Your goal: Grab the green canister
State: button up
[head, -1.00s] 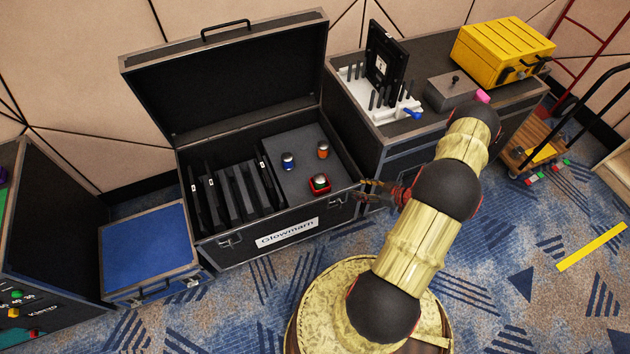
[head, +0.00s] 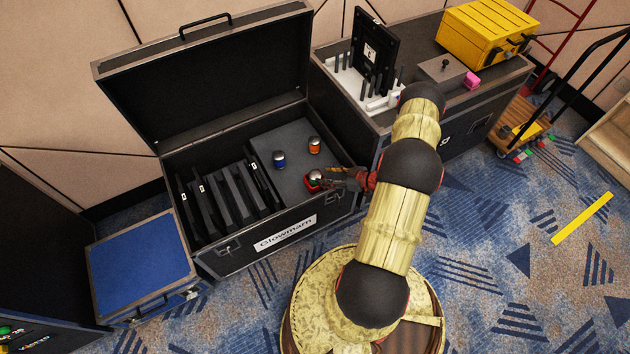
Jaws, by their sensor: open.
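The green canister (head: 314,176) stands upright in a small red holder (head: 308,184) on the raised grey deck at the right side of the open black case (head: 270,255). It has a silver top, and little of its green body shows. My gripper (head: 329,177) is open and low over the case's right edge. It points left, with its fingertips right beside the canister. At this size I cannot tell whether the fingers touch it or reach around it. A blue canister (head: 279,160) and an orange canister (head: 314,146) stand behind it on the same deck.
The raised case lid (head: 215,80) stands behind. Dark panels (head: 225,200) fill the left slots. A blue-topped case (head: 140,262) is at left. At right, a black case carries a white rack (head: 350,78), a grey box (head: 442,70), a pink block (head: 471,80) and a yellow box (head: 485,35).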

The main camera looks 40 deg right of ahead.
aim_at(317, 175)
jog(key=b+x, duration=0.1)
jog(key=x, duration=0.2)
jog(key=shift+w+a+f+b, duration=0.2)
jog(key=shift+a+f+b, duration=0.1)
jog(key=shift+b, duration=0.1)
jog(key=shift+w+f, duration=0.15)
jog(key=shift+w, duration=0.3)
jog(key=shift+c, duration=0.6)
jog(key=c, duration=0.7)
jog(key=shift+c, duration=0.6)
